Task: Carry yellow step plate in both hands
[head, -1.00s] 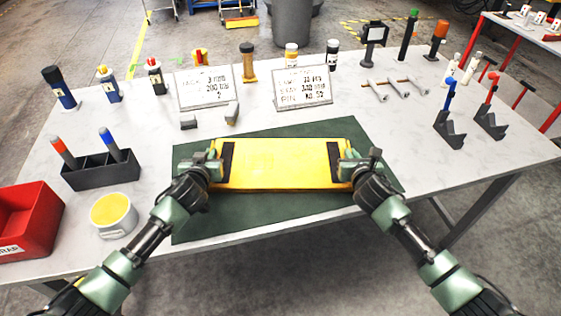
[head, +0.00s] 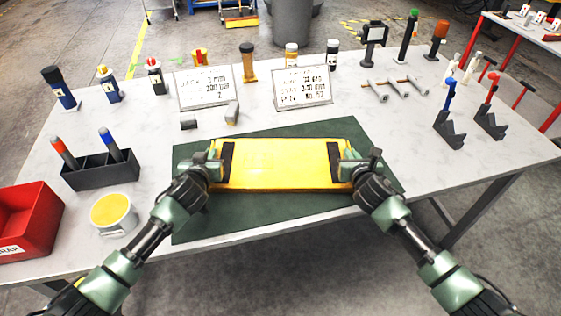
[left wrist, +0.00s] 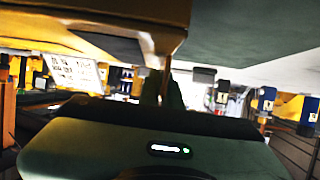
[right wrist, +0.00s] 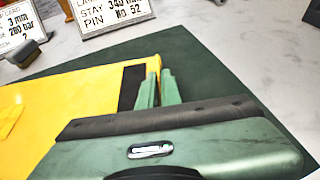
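The yellow step plate (head: 275,160) lies level over the dark green mat (head: 280,215) on the table, with a dark strip near each end. I cannot tell whether it touches the mat. My left gripper (head: 214,160) is at its left end and my right gripper (head: 348,160) at its right end. In the right wrist view the fingers (right wrist: 158,88) are close together on the plate's edge (right wrist: 80,110). In the left wrist view the fingers (left wrist: 165,85) meet the plate's edge (left wrist: 130,14), partly hidden by the gripper body.
A red bin (head: 30,220), a round tub with yellow contents (head: 113,214) and a black holder (head: 100,172) stand at left. Two printed cards (head: 205,88) (head: 303,90) stand behind the mat. Black angled stands (head: 449,130) are at right.

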